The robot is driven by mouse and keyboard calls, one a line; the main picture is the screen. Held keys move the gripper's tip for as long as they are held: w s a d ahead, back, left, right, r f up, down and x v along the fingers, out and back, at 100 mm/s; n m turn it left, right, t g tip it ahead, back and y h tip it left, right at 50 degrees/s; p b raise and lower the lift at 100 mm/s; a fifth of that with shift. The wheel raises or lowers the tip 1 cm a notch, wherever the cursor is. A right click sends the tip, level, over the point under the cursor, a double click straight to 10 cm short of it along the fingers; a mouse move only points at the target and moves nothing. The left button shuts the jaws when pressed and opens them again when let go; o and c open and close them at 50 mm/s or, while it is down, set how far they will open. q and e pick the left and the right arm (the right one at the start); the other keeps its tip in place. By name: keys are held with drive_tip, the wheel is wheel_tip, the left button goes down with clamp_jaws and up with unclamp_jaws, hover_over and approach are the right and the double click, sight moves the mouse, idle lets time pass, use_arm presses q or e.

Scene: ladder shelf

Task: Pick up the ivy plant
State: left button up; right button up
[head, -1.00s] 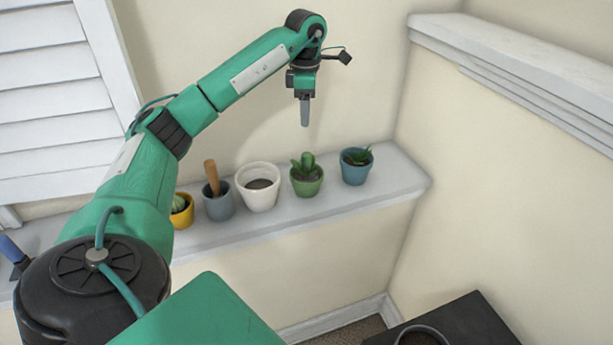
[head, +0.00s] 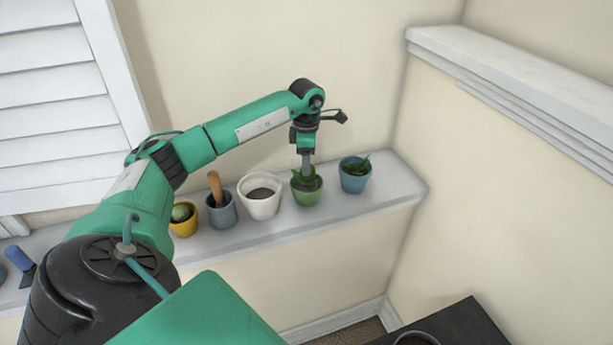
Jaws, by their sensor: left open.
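Small potted plants stand on the pale shelf ledge (head: 385,196). A green pot (head: 307,198) holds a plump green plant, now mostly hidden by my gripper. A teal-blue pot (head: 354,183) to its right holds a plant with pointed green leaves. I cannot tell for sure which is the ivy. My left gripper (head: 307,169) is open and points down over the green pot, its fingers at the plant. I cannot tell whether they touch it. My right gripper is out of view.
Left of the green pot stand a white pot (head: 259,203), a grey pot (head: 222,214) with a wooden handle in it, and a yellow pot (head: 184,227) with a cactus. A blue-handled tool (head: 19,258) lies far left. The ledge's right end is bare.

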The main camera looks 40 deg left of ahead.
use_arm(q)
drive_tip(key=shift+f, duration=0.3)
clamp_jaws()
drive_tip(key=shift+r, duration=0.1)
